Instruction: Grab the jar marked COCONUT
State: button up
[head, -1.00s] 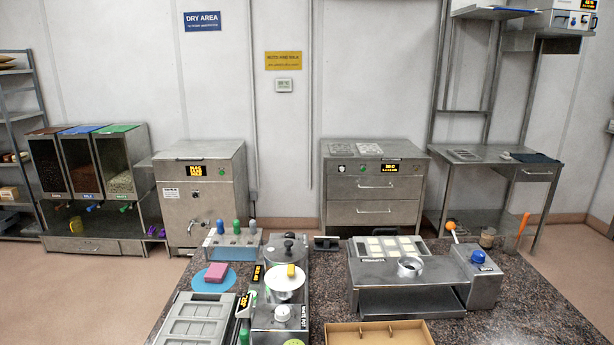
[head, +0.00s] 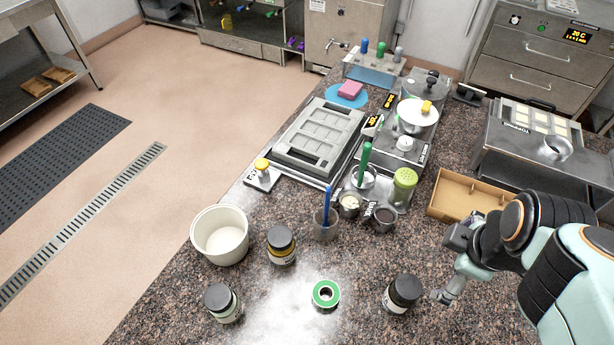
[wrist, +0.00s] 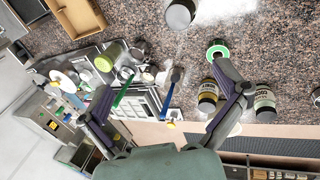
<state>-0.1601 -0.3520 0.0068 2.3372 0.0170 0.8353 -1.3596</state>
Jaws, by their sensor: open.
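Three black-lidded jars stand upright on the speckled counter in the head view. One jar (head: 281,247) has a yellowish body, one jar (head: 223,304) at front left has a pale body, and one jar (head: 402,294) stands near my arm. In the wrist view the yellowish jar (wrist: 208,97) is by my right-hand finger, the pale jar (wrist: 265,103) lies further right, and the third jar (wrist: 180,14) is at the top. My gripper (wrist: 165,78) is open and empty, above the counter, apart from the jars.
A white tub (head: 220,236) stands at the counter's left edge. A green tape-like ring (head: 325,294) lies between the jars. A cup with a blue-handled tool (head: 326,222), a green-lidded shaker (head: 404,186) and a cardboard tray (head: 456,196) stand behind.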

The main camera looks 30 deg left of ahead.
aim_at(216, 298)
jog(key=w+a+f+n+y, duration=0.1)
jog(key=a+f+n, duration=0.2)
jog(key=a+n, duration=0.55)
jog(key=w+a+f+n, duration=0.25)
jog(key=a+n, duration=0.25)
jog(key=a, duration=0.7)
jog(key=s+a+f+n, duration=0.2)
jog(key=s+a+f, duration=0.1)
jog(key=s, duration=0.3)
jog(key=s+a+f+n+g, duration=0.1)
jog(key=s+a+f+n, duration=0.2)
jog(key=s, duration=0.3)
jog(key=s+a+f+n+g+h, duration=0.1)
jog(key=s+a+f+n, duration=0.1)
jog(key=s+a+f, duration=0.3)
jog(key=shift+s+f, duration=0.25)
jog(key=shift+s, duration=0.55)
jog(key=shift+s+a+f, duration=0.15)
jog(key=shift+s+f, duration=0.1)
jog(key=shift+f, duration=0.05)
jog(key=f, duration=0.6)
jog(key=shift+w, duration=0.4)
jog(key=c, duration=1.3)
